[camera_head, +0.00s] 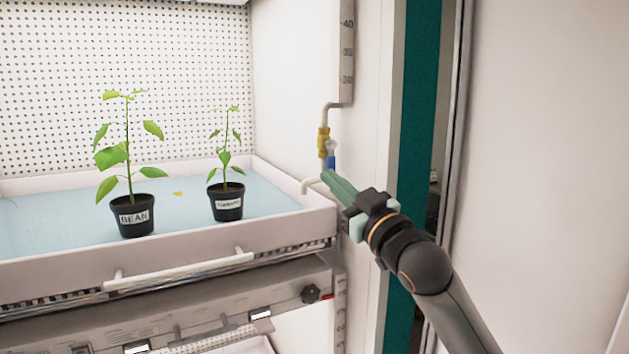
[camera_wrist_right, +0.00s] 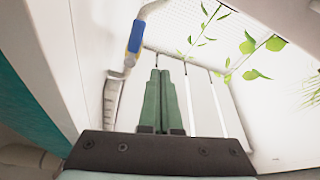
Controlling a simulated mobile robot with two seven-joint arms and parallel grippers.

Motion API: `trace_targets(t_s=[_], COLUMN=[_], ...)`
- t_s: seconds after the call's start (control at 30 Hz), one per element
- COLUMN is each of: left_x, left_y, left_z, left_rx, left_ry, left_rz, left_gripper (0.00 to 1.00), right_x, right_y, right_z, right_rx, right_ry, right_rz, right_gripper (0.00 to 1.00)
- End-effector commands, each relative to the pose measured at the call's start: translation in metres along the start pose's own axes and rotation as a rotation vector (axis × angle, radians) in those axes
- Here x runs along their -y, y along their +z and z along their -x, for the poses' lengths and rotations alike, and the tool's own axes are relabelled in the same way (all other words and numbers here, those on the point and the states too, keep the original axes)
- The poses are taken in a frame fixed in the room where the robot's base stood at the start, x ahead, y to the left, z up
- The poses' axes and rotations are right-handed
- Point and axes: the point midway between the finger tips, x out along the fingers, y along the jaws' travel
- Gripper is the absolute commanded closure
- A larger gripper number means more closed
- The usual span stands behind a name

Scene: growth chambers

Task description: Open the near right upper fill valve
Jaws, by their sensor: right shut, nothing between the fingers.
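In the right wrist view the blue handle (camera_wrist_right: 136,37) is at the upper left, beyond and to the left of my fingertips. My right gripper (camera_head: 328,177) is shut and empty, with its green fingers together just below the handle. Contact with the handle cannot be made out. The fingers also show in the right wrist view (camera_wrist_right: 160,75). My left gripper is out of view.
A white tray (camera_head: 290,222) with pale blue liquid holds a pot labelled BEAN (camera_head: 133,222) and a second potted plant (camera_head: 227,205). A white curved spout (camera_head: 309,185) is at the tray's corner. A black knob (camera_head: 310,293) sits below. A teal door edge (camera_head: 415,130) stands close beside my right arm.

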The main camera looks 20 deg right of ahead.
Motion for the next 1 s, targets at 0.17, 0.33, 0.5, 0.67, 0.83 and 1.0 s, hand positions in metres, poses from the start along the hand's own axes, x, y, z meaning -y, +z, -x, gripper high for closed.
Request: trace_targets(t_s=[0.17,0.33,0.5,0.67,0.83,1.0], left_x=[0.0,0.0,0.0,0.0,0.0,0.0], left_y=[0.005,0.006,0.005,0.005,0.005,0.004], left_z=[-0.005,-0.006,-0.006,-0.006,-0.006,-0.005], left_rx=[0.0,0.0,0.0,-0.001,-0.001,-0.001], left_ry=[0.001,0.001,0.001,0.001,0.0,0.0], left_rz=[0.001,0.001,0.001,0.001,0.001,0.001], left_gripper=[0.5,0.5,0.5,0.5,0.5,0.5], right_x=[-0.009,-0.013,-0.013,-0.013,-0.013,-0.008], right_y=[-0.005,-0.009,-0.01,-0.01,-0.01,0.005], right_z=[0.027,0.038,0.039,0.039,0.039,0.038], right_rx=[-0.001,0.0,-0.001,-0.001,-0.001,0.026], right_ry=[0.001,0.0,-0.001,0.0,0.0,-0.008], right_rz=[0.002,0.001,0.0,0.0,0.0,-0.01], right_gripper=[1.0,1.0,1.0,1.0,1.0,1.0])
